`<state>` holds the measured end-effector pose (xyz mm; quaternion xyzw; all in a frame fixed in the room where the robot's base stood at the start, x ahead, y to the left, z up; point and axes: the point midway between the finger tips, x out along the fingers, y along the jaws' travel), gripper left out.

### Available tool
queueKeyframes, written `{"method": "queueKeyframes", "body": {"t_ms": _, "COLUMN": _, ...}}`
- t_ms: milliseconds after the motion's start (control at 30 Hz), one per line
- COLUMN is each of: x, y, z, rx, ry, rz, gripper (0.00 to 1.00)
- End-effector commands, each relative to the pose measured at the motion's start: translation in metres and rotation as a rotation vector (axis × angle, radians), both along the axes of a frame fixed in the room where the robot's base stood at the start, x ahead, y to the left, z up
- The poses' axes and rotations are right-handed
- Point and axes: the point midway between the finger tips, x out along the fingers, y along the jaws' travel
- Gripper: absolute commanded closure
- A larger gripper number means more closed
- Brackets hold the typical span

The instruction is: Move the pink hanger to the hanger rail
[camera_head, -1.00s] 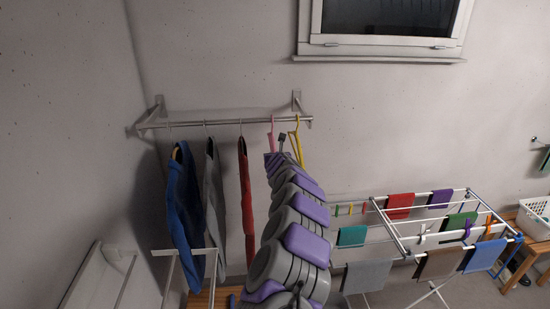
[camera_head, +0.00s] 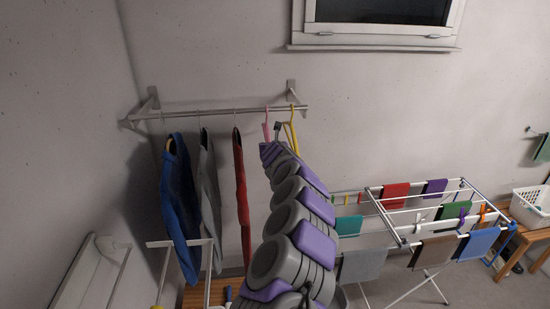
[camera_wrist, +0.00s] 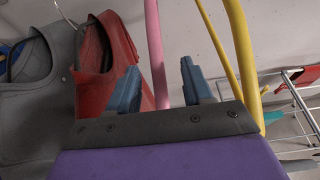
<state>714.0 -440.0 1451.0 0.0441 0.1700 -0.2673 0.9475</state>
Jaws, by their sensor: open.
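The pink hanger (camera_head: 267,126) is up at the hanger rail (camera_head: 226,112), right of the red garment. In the wrist view, the pink hanger (camera_wrist: 157,55) rises as a pink bar between and beyond my finger tips. A yellow hanger (camera_head: 292,128) is at the rail just to its right, and in the wrist view it (camera_wrist: 241,55) passes right of my fingers. My gripper (camera_wrist: 158,85) is open, its two blue-grey fingers apart. The pink bar appears nearer the left finger; I cannot tell whether they touch. My arm hides the lower part of the hanger in the head view.
Blue (camera_head: 180,200), grey (camera_head: 207,190) and red (camera_head: 241,185) garments hang left on the rail. A drying rack (camera_head: 400,238) with cloths stands at right. A white basket (camera_head: 530,205) sits on a wooden bench at far right.

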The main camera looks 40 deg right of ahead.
Motion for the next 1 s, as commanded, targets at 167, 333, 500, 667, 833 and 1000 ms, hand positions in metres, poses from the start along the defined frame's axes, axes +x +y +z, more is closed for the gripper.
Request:
{"method": "queueKeyframes", "body": {"t_ms": 167, "x": -0.008, "y": 0.009, "z": -0.002, "rx": 0.009, "ry": 0.002, "rz": 0.004, "gripper": 0.50}}
{"method": "queueKeyframes", "body": {"t_ms": 333, "x": -0.015, "y": 0.012, "z": 0.002, "rx": 0.005, "ry": -0.001, "rz": 0.005, "gripper": 0.50}}
{"method": "queueKeyframes", "body": {"t_ms": 500, "x": -0.024, "y": 0.016, "z": 0.004, "rx": 0.008, "ry": 0.001, "rz": 0.002, "gripper": 0.50}}
{"method": "queueKeyframes", "body": {"t_ms": 667, "x": -0.031, "y": 0.021, "z": 0.007, "rx": 0.006, "ry": -0.001, "rz": 0.004, "gripper": 0.50}}
{"method": "queueKeyframes", "body": {"t_ms": 833, "x": -0.040, "y": 0.028, "z": 0.010, "rx": 0.009, "ry": 0.004, "rz": 0.006, "gripper": 0.50}}
{"method": "queueKeyframes", "body": {"t_ms": 1000, "x": -0.051, "y": 0.032, "z": 0.016, "rx": 0.005, "ry": 0.003, "rz": 0.003, "gripper": 0.50}}
